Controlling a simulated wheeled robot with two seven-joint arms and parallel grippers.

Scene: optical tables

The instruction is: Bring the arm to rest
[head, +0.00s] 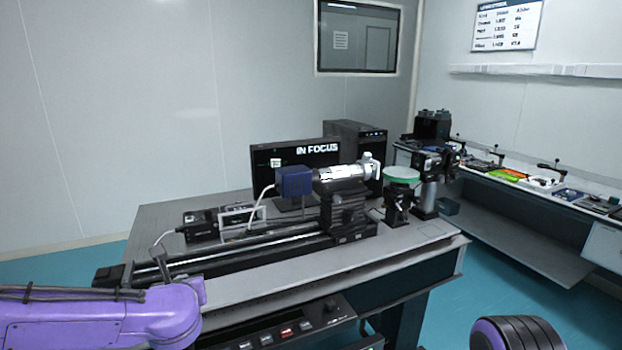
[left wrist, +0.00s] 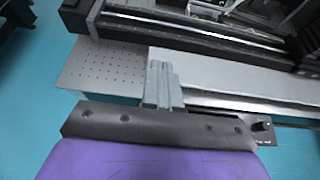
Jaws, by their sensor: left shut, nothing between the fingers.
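A dark, ribbed part of my right arm (head: 520,333) shows at the bottom right of the head view. My right gripper is out of view.
The optical table (head: 290,305) carries a long rail (head: 220,255), a blue camera box (head: 294,182), a white lens barrel (head: 343,172) and a green disc (head: 401,174). A monitor (head: 265,160) reads "IN FOCUS". A side bench (head: 520,178) stands right. The table's front strip looks clear.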

